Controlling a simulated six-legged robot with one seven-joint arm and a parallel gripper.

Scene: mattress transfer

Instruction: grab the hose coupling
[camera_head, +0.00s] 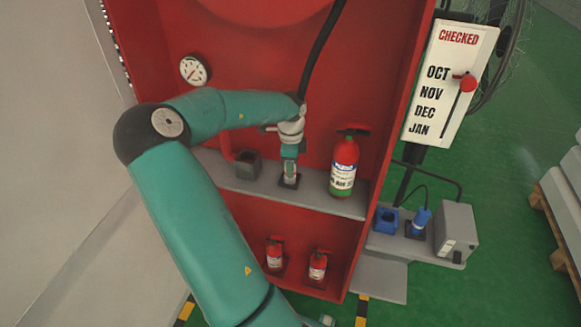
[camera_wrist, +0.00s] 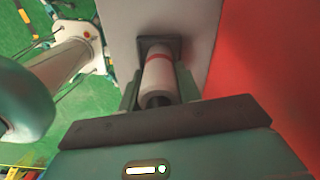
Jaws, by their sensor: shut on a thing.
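The hose coupling (camera_wrist: 158,77) is a pale cylinder with a red band and a dark open end in the wrist view. Its far end is at a dark square holder (camera_wrist: 152,44) on the grey shelf (camera_head: 228,180). My gripper (camera_wrist: 157,88) is shut on it, with one green finger on each side. In the head view my gripper (camera_head: 289,170) points down at the shelf over the dark holder (camera_head: 289,182). There the coupling is mostly hidden between the fingers.
A red extinguisher (camera_head: 343,168) stands right of my gripper; a dark square socket (camera_head: 247,164) by a red pipe is left. A black hose (camera_head: 318,48) hangs down behind my wrist. Two small extinguishers (camera_head: 274,255) (camera_head: 317,266) stand below. The red cabinet wall (camera_head: 392,130) is at right.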

